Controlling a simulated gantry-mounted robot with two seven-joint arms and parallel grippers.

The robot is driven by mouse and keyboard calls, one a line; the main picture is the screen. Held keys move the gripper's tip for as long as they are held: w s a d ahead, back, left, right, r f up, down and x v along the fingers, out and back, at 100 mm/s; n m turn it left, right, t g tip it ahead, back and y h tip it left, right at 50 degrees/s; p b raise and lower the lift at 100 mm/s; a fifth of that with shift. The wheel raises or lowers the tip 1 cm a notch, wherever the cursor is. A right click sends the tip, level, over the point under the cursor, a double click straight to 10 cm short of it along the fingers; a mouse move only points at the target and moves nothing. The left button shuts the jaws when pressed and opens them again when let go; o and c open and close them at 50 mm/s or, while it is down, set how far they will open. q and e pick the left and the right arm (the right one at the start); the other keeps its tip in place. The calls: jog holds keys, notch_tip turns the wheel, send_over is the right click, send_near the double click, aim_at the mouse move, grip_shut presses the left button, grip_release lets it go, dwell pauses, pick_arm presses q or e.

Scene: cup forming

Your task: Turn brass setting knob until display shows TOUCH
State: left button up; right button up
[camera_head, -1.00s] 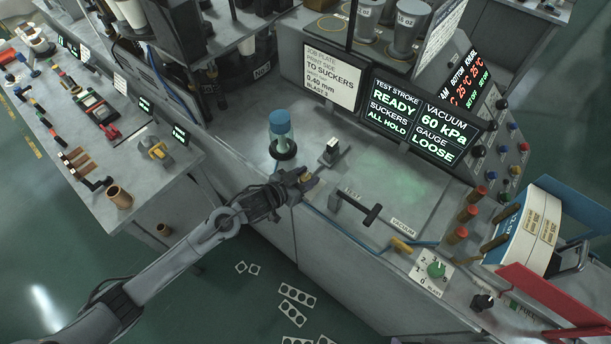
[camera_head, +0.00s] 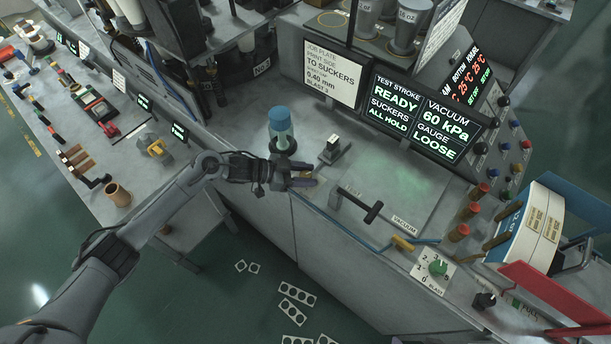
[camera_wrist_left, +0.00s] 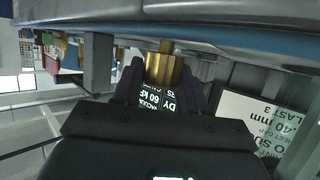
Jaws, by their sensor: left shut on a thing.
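The brass setting knob (camera_wrist_left: 165,66) shows in the left wrist view between the two dark fingers of my left gripper (camera_wrist_left: 160,88), which is shut on it. In the head view my left gripper (camera_head: 303,179) is at the front edge of the bench, left of the black T-handle, and the fingers mostly hide the knob. The display (camera_head: 438,131) reads VACUUM 60 kPa, GAUGE LOOSE. The panel beside it (camera_head: 395,105) reads TEST STROKE READY, SUCKERS ALL HOLD. My right gripper is not in view.
A blue-capped bottle (camera_head: 281,130) and a small block with a white top (camera_head: 334,148) stand behind the gripper. A black T-handle (camera_head: 373,212) is to its right. Punched white strips lie on the floor.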

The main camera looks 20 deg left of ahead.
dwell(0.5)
pick_arm(q)
jog(key=o, duration=1)
jog(key=shift+g, duration=0.3)
jog(key=shift+c, duration=0.2)
jog(key=v, duration=1)
jog(key=shift+s+a, duration=0.2)
jog(key=shift+a, duration=0.15)
jog(key=shift+r, duration=0.1)
